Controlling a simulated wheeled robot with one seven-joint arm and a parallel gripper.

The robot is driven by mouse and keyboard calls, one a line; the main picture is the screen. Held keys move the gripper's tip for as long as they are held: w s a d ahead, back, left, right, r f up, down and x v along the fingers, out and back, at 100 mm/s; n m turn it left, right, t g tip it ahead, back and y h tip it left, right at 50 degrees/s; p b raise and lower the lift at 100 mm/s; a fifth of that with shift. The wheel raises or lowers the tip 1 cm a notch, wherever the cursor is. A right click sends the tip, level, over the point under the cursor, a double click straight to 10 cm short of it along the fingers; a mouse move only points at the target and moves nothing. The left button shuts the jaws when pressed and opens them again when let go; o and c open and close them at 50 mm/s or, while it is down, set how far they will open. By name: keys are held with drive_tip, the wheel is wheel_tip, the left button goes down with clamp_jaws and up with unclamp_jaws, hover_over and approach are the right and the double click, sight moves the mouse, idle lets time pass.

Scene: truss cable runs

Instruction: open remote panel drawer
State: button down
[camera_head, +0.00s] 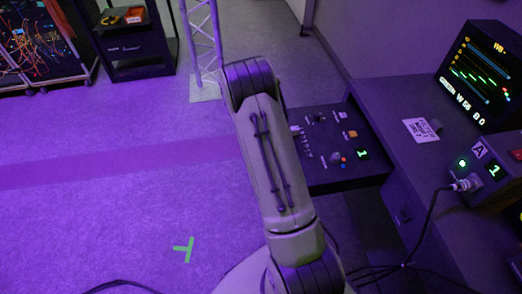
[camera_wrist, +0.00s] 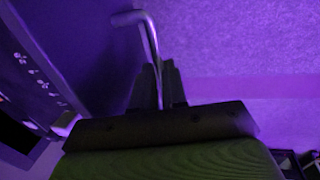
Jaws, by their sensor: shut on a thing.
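The remote panel drawer (camera_head: 345,176) stands out from the desk to the left, with knobs, buttons and a green "1" display on its top. In the wrist view its panel (camera_wrist: 35,70) shows dark at the left. My gripper (camera_wrist: 158,80) is shut on a thin metal bar handle (camera_wrist: 138,18), which runs between the two fingers. In the head view my arm hides the gripper, the handle and the drawer's left edge.
The desk (camera_head: 385,120) at the right carries a monitor (camera_head: 482,75), a white card (camera_head: 422,130) and a box with a plugged cable (camera_head: 487,170). Cables hang near the floor below. A truss tower (camera_head: 204,50) and a dark cabinet (camera_head: 138,45) stand behind.

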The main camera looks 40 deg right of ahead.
drive_tip(key=c, duration=1.2)
unclamp_jaws()
drive_tip(key=shift+o, duration=0.2)
drive_tip(key=shift+r, duration=0.1)
wheel_tip(320, 180, up, 15)
drive_tip(key=w+a+p, duration=0.1)
drive_tip(key=a+p, duration=0.1)
drive_tip(key=p, duration=0.2)
drive_tip(key=shift+w+a+r+p, duration=0.15)
drive_tip(key=shift+w+a+p, duration=0.05)
drive_tip(key=shift+a+p, duration=0.2)
